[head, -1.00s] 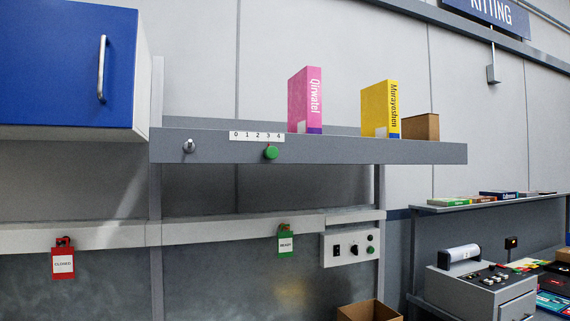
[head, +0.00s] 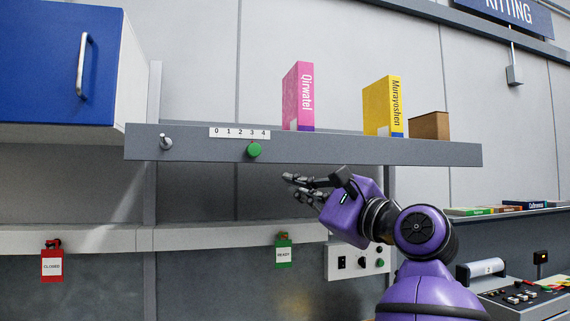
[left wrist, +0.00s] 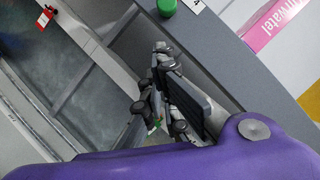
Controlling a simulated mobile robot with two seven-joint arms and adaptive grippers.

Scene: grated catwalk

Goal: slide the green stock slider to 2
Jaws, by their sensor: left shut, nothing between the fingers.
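The green stock slider (head: 254,150) is a round green knob on the front edge of the grey shelf (head: 400,152). It sits below the 3 on the white scale strip (head: 240,133), which reads 0 to 4. The knob also shows at the top of the left wrist view (left wrist: 167,6), with the 4 beside it. My left gripper (head: 291,187) is shut and empty. It is below and to the right of the knob, apart from it, with its fingers pointing left. The fingers also show in the left wrist view (left wrist: 158,85).
A silver knob (head: 166,141) is left of the scale. A blue cabinet (head: 50,65) is at upper left. A switch panel (head: 357,262) lies below my gripper.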

